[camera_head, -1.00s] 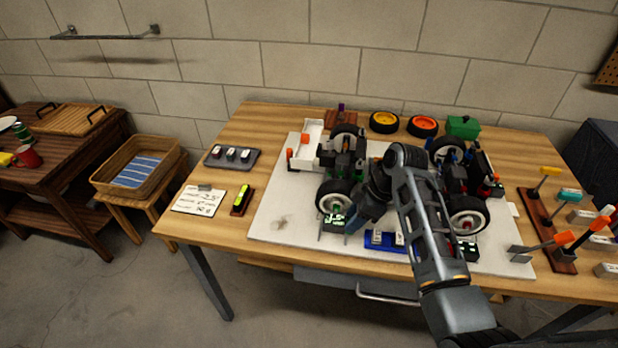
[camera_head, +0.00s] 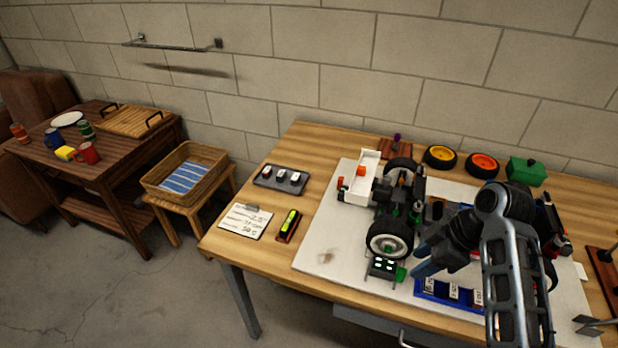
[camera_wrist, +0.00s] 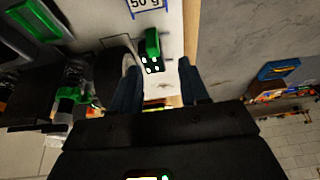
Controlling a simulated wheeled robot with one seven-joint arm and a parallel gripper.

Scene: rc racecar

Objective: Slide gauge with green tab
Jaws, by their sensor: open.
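The gauge (camera_head: 383,266) is a small dark block with pale dots. It lies on the white board in front of the racecar's near left wheel (camera_head: 390,240). Its green tab (camera_head: 401,274) sticks out on the right. My gripper (camera_head: 424,266) is open, just right of the gauge in the head view, with a finger partly hidden by my arm. In the wrist view, the gauge (camera_wrist: 152,65) and green tab (camera_wrist: 152,42) show between the spread fingertips of my gripper (camera_wrist: 157,68). I cannot tell whether a finger touches the tab.
A blue tray (camera_head: 450,292) with several labelled blocks lies close to my gripper. The racecar (camera_head: 362,180) stands behind the gauge. A note card (camera_head: 245,221), a yellow-green level (camera_head: 289,224) and a dark tray (camera_head: 280,179) lie left of the white board (camera_head: 318,240).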

